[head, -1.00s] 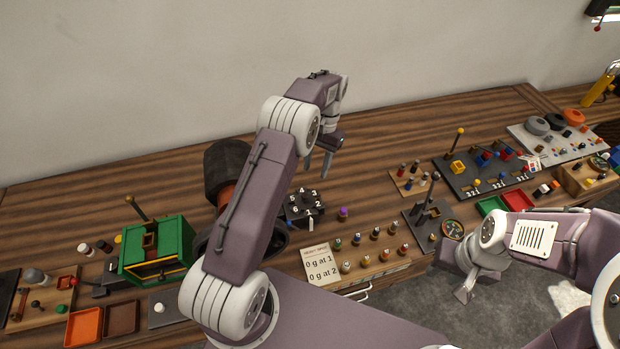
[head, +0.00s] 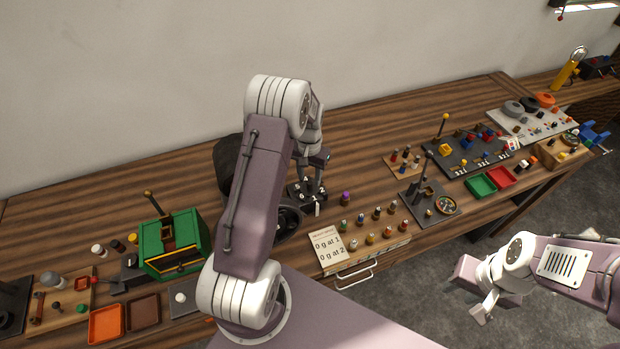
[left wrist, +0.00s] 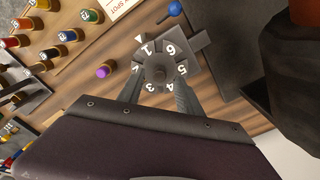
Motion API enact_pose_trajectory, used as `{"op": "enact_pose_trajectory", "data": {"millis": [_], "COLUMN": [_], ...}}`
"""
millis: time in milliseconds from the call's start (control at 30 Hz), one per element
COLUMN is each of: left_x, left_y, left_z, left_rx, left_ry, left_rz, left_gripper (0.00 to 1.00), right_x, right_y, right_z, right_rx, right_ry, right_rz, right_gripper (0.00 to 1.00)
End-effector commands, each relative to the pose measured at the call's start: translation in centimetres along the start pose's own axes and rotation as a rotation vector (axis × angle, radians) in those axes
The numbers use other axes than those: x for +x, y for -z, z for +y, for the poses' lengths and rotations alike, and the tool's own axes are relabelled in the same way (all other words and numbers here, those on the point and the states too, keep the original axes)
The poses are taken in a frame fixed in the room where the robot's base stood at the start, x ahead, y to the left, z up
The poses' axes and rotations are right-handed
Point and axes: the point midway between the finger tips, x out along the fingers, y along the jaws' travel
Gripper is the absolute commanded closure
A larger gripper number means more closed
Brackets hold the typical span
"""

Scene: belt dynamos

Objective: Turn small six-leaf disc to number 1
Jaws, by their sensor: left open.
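The small six-leaf disc (left wrist: 158,70) has white numbers on dark leaves and a round hub. In the left wrist view its 1 leaf lies beside a white pointer mark (left wrist: 139,38), roughly in line with it. My left gripper (left wrist: 157,84) is open, with one finger on each side of the disc's near part; I cannot tell whether they touch it. In the head view the disc (head: 307,196) is partly hidden by my left gripper (head: 309,185), which points down at it. My right gripper (head: 484,307) hangs away at the lower right, its jaw opening unclear.
A purple-topped peg (head: 345,198) stands close right of the disc. Several coloured bottles (head: 372,238) stand in front, near a paper card (head: 327,246). A dark cylindrical machine (head: 226,160) is close on the left, partly behind my arm. A green box (head: 172,245) stands further left.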

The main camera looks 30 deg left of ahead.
Motion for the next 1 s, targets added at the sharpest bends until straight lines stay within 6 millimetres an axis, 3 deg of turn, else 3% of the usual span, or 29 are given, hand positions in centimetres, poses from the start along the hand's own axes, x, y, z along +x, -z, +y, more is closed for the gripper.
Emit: {"op": "enact_pose_trajectory", "data": {"millis": [200,467,600,633,1000], "left_x": [2.4,2.7,2.7,2.7,2.7], "left_y": [0.0,0.0,0.0,0.0,0.0], "left_z": [0.0,0.0,0.0,0.0,0.0], "left_rx": [0.0,0.0,0.0,0.0,-0.009], "left_ry": [0.0,0.0,0.0,0.0,0.0], "left_rz": [-0.002,0.0,0.0,0.0,-0.001], "left_gripper": [0.58,0.58,0.97,1.0,1.0], "right_x": [-0.8,-0.7,-0.7,-0.7,-0.4], "right_y": [0.1,0.1,0.1,0.1,0.0], "right_z": [0.0,0.0,0.0,0.0,0.0], "right_rx": [0.0,0.0,0.0,0.0,0.0], "right_ry": [0.0,0.0,0.0,0.0,0.0], "right_rz": [0.0,0.0,0.0,0.0,0.0], "right_gripper": [0.64,0.64,0.64,0.64,0.64]}}
